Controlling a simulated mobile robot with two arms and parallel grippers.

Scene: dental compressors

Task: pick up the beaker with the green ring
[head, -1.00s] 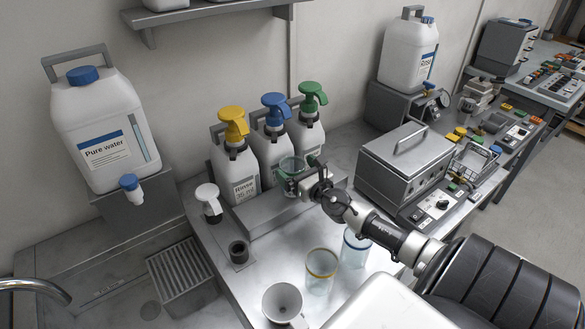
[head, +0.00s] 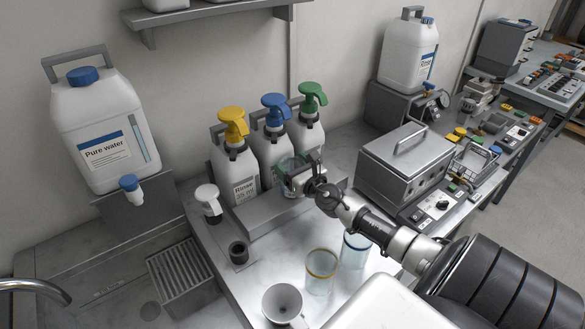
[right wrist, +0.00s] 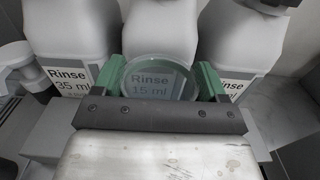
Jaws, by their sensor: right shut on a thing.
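The beaker with the green ring (head: 289,164) is clear glass and stands out in front of the blue- and green-topped pump bottles in the head view. My right gripper (head: 296,174) is shut on it. In the right wrist view the beaker's round rim (right wrist: 160,77) lies between the two green fingers of my right gripper (right wrist: 160,84). A bottle label shows through the glass. The beaker's base is hidden, so I cannot tell whether it touches the surface below. My left gripper is not in view.
Pump bottles with yellow (head: 234,165), blue (head: 273,142) and green (head: 306,124) tops stand close behind. A yellow-rimmed beaker (head: 320,275), a blue-rimmed beaker (head: 354,250) and a white mug (head: 283,302) stand in front. A steel box (head: 405,165) stands to the right.

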